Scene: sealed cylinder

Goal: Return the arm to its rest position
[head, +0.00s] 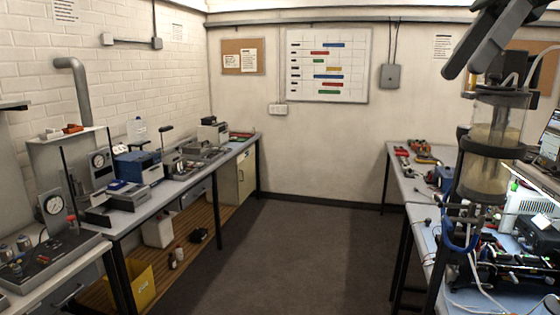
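A clear upright cylinder (491,170) with dark end rings and cloudy, yellowish contents stands at the right, in front of the right-hand bench. A dark ring clasps it near the middle, and tubing and a blue curved part are below it. My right gripper (482,40) shows as dark grey parts at the top right, above the cylinder and apart from its visible body. It is partly cut off by the top edge, and its opening is unclear. Nothing is visibly held in it. My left gripper cannot be made out.
The right bench (412,185) carries tools, wiring and a white box (530,205). The left bench (185,185) holds several instruments, with a yellow bin (141,285) below. The floor (300,255) between the benches is clear. A wall chart (328,65) hangs at the back.

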